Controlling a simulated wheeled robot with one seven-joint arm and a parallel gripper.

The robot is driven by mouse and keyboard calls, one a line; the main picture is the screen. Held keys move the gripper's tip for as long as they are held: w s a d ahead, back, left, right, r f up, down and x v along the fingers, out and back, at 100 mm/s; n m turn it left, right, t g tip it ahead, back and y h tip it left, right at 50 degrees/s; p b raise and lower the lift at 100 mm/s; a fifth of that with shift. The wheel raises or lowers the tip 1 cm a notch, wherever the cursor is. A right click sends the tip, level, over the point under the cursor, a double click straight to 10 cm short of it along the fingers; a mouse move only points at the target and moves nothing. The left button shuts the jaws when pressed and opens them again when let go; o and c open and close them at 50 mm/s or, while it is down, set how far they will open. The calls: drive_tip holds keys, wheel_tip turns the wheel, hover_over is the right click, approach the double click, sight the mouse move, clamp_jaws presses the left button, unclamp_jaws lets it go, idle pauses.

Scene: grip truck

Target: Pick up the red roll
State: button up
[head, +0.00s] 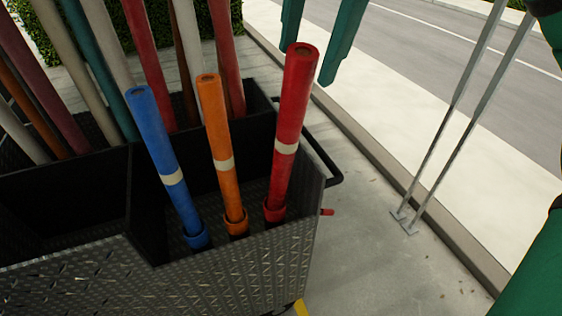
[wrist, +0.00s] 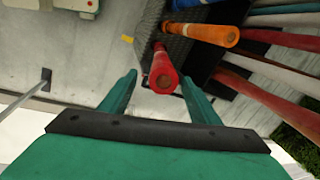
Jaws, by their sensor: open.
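The red roll (head: 290,125) stands upright, leaning a little, in the right front compartment of the metal cart (head: 230,276). It has a pale band and a hollow top. In the wrist view the open fingers (wrist: 158,85) appear on either side of the red roll's top end (wrist: 164,76), with nothing held. I cannot tell whether the fingertips reach around it.
An orange roll (head: 220,145) and a blue roll (head: 167,155) stand left of the red one. Several more rolls (head: 90,75) fill the rear compartments. A black handle (head: 328,165) juts from the cart's right side. Thin metal posts (head: 455,105) stand on the pavement to the right.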

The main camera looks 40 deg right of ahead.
drive_tip(key=x, duration=1)
drive_tip(key=shift+w+r, duration=0.1)
drive_tip(key=shift+w, duration=0.15)
clamp_jaws()
